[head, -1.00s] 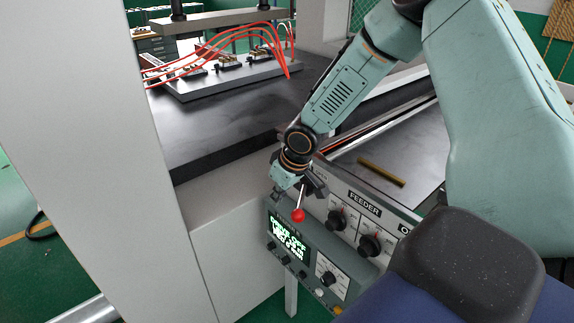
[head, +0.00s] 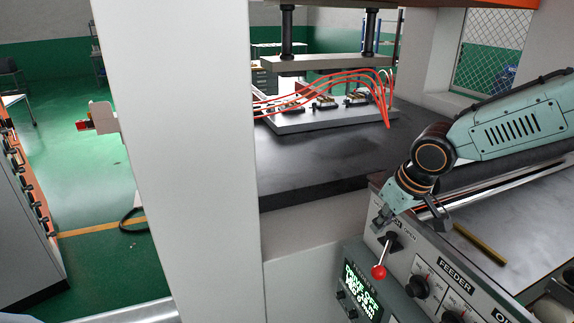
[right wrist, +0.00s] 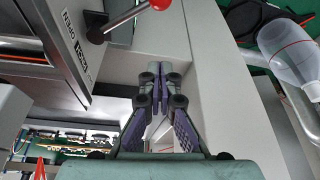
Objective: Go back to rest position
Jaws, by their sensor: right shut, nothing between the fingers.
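My right gripper (head: 381,220) shows in the head view at the end of the teal arm. It hangs just above the lever with the red ball knob (head: 379,272), at the upper left corner of the feeder panel (head: 440,285). In the right wrist view its two dark fingers (right wrist: 158,88) are together with nothing between them. The red knob (right wrist: 160,4) shows there at the top edge, apart from the fingers. My left gripper is in neither view.
A display box (head: 362,290) with green text sits below the lever. A brass-coloured bar (head: 480,243) lies on the feeder bed. A wide pale post (head: 190,150) stands left of the arm. Behind is a press plate (head: 335,62) with red hoses (head: 340,80). Green floor is open at far left.

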